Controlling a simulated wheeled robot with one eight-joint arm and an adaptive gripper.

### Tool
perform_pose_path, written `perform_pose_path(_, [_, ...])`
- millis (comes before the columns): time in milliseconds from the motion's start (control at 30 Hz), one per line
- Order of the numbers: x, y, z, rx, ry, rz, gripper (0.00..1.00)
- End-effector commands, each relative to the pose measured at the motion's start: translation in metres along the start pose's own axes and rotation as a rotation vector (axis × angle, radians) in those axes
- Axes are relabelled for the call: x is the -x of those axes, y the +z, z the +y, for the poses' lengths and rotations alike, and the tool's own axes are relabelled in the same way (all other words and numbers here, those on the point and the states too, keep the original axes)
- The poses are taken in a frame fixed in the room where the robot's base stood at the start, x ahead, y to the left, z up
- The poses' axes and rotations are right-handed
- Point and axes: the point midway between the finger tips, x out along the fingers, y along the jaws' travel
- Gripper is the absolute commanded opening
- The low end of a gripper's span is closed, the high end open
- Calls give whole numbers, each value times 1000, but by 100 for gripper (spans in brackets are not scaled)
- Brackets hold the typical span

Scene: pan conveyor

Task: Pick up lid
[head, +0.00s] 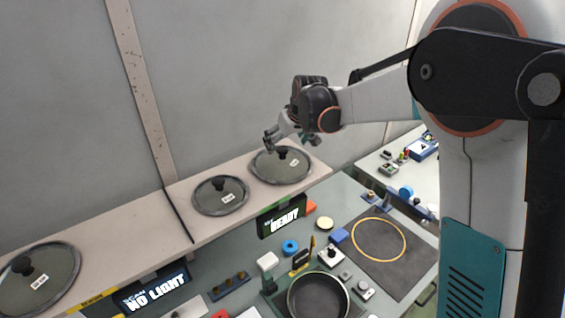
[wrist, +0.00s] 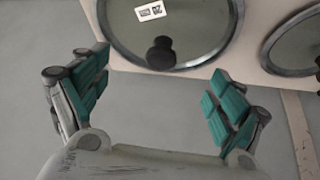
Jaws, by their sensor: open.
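Three round glass lids with dark rims, black knobs and white labels lie on the pale shelf (head: 120,248). One lid (head: 281,166) is at the shelf's right end, a smaller one (head: 220,196) is left of it, and a large one (head: 38,284) is at the far left. My gripper (head: 292,140) is above the right-end lid, open and empty. In the wrist view, a lid (wrist: 205,35) with its black knob lies beyond the open teal fingers of my gripper (wrist: 160,95), apart from them. Another lid (wrist: 296,45) is partly cut off at the right.
Below the shelf, a bench holds a pan (head: 318,299), a dark mat with a yellow ring (head: 379,240), a READY sign (head: 283,217) and several small items. A wall stands behind the shelf.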

Motion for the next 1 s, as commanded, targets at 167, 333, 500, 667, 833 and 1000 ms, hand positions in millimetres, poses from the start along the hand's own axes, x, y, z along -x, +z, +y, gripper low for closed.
perform_pose_path(167, [-14, 1, 0, 0, 0, 0, 89])
perform_pose_path(333, [-39, 2, 0, 0, 0, 0, 89])
perform_pose_path(500, [-53, 2, 0, -1, 0, 0, 89])
perform_pose_path(667, [-54, 2, 0, -1, 0, 0, 89])
perform_pose_path(833, [-54, 2, 0, -1, 0, 0, 70])
perform_pose_path(1000, [-54, 2, 0, -1, 0, 0, 32])
